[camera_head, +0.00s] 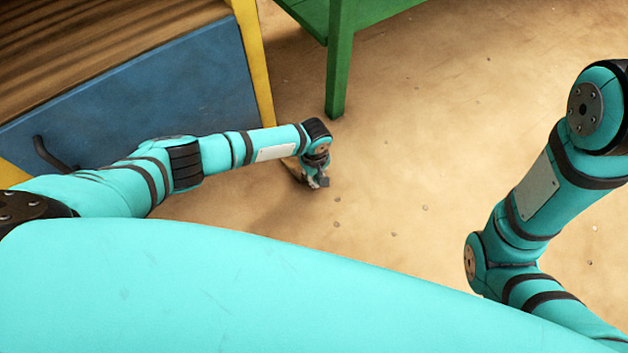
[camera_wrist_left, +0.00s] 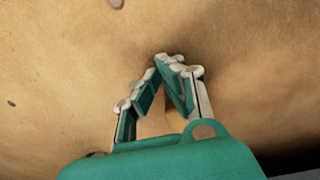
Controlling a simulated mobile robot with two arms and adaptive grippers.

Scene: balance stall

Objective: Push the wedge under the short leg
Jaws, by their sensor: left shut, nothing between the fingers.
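My left gripper (camera_head: 316,180) points down close to the sandy floor, with its fingers shut and empty. In the left wrist view the fingertips (camera_wrist_left: 172,62) meet, with only bare floor around and between them. A green leg (camera_head: 340,70) of a green table stands on the floor beyond the gripper, apart from it. I cannot tell whether this is the short leg. I cannot make out the wedge. A small dark brown shape beside the left wrist is too unclear to name. My right gripper is out of view; only its arm shows at the right.
A blue cabinet (camera_head: 205,85) with yellow posts and a wooden top stands at the left, close behind my left arm. A dark curved handle (camera_head: 48,155) sticks out of it. The sandy floor (camera_head: 470,100) in the middle and right is open, with a few small pebbles.

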